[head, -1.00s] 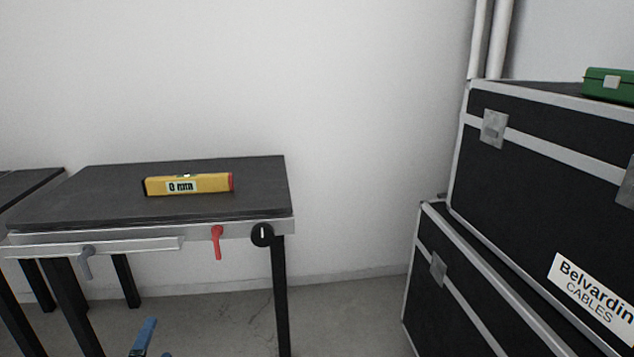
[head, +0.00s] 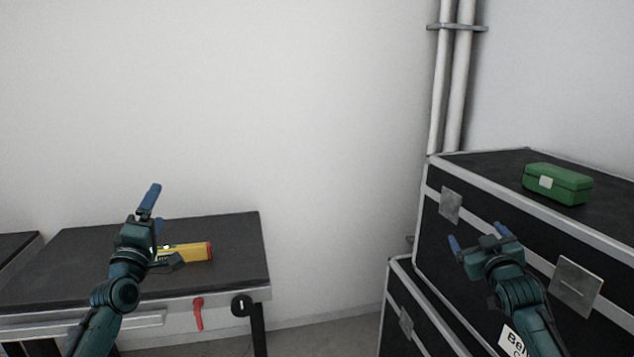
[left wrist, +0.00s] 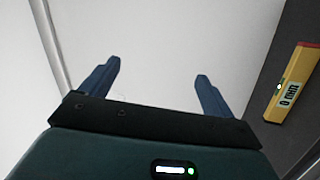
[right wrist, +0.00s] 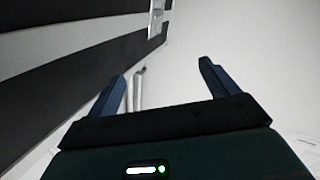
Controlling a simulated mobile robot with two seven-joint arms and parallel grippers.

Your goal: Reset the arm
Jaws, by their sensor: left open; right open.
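My left gripper (head: 154,212) is raised in front of the dark-topped table at the left of the head view. Its two blue fingers stand apart and empty in the left wrist view (left wrist: 158,88). My right gripper (head: 478,238) is raised in front of the black cases at the right. Its fingers are apart with nothing between them in the right wrist view (right wrist: 162,88). Both arms are bent upward. My left arm hides part of the yellow level behind it.
The yellow level (head: 195,251) lies on the table (head: 235,235); it also shows in the left wrist view (left wrist: 292,82). A green box (head: 558,184) sits on the upper black case (head: 470,166). White pipes (head: 452,90) run up the wall. Floor shows between table and cases.

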